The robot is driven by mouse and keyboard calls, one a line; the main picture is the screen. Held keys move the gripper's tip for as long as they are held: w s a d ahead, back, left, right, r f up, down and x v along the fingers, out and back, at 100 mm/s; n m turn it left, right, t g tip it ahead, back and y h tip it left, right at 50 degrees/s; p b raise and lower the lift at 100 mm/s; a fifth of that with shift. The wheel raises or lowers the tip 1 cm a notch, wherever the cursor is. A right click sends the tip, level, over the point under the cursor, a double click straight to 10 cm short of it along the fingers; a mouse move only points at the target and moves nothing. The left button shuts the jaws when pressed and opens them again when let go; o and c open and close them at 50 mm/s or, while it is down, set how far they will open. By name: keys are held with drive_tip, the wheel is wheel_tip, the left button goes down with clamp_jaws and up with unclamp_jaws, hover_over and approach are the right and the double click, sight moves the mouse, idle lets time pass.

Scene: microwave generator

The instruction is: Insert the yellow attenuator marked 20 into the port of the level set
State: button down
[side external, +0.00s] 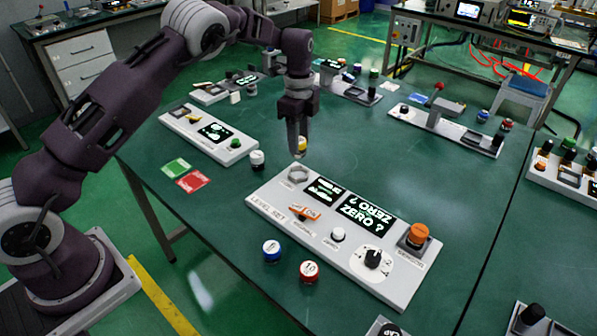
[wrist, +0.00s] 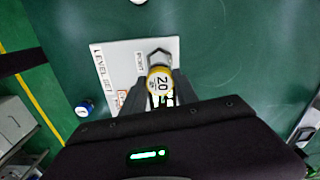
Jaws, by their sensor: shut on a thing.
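My gripper (side external: 301,143) is shut on the yellow attenuator (side external: 301,146), which is held above the table just behind the port end of the level set panel. In the wrist view the attenuator (wrist: 160,82) shows its top marked 20 between my fingertips (wrist: 160,92). The level set (side external: 385,285) is a white panel with two lit displays reading "ZERO ?" on one. Its port (side external: 298,175) is a grey hexagonal ring at the panel's far left end. In the wrist view the port (wrist: 159,57) shows just beyond the attenuator, partly covered by it.
A blue-topped attenuator (side external: 271,250) and a red-topped one (side external: 309,271) stand in front of the panel. A white one (side external: 257,159) stands behind it at left. Green (side external: 176,167) and red (side external: 194,180) cards lie on the table. Other panels, one (side external: 208,134) at left, stand around.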

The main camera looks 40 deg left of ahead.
wheel_tip(320, 180, down, 8)
drive_tip(key=shift+r, duration=0.15)
drive_tip(key=c, duration=0.9)
unclamp_jaws()
drive_tip(key=shift+c, duration=0.2)
